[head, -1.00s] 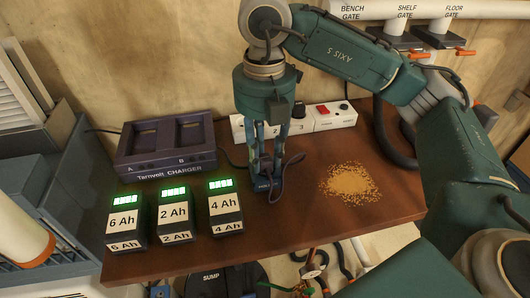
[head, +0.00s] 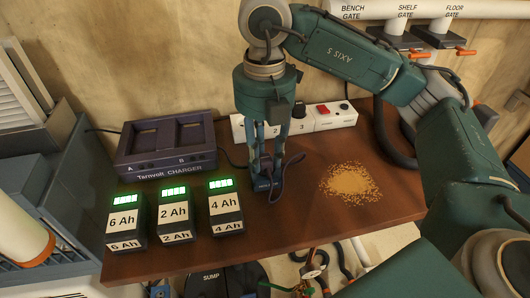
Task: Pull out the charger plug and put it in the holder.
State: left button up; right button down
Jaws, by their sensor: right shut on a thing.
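My right gripper (head: 264,166) points straight down over the bench, in front of the power strip (head: 336,117). It is shut on the charger plug, which is mostly hidden by the fingers. A dark cord (head: 288,172) loops out to the right of the fingertips. A small dark blue block, which looks like the holder (head: 262,185), stands right under the fingertips. I cannot tell whether the plug is inside it or just above it. The Tarnvolt charger (head: 166,166) sits at the back left with two empty bays. My left gripper is not in view.
A 6 Ah battery (head: 124,226), a 2 Ah battery (head: 174,217) and a 4 Ah battery (head: 225,210) stand left of the gripper on the wooden bench (head: 300,225). A sawdust pile (head: 350,181) lies to the right. The bench's front edge is close.

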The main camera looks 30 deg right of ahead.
jog(key=c, duration=1.3)
grip_release()
jog(key=shift+o, duration=0.2)
jog(key=o, duration=0.4)
jog(key=shift+o, duration=0.2)
jog(key=shift+r, duration=0.1)
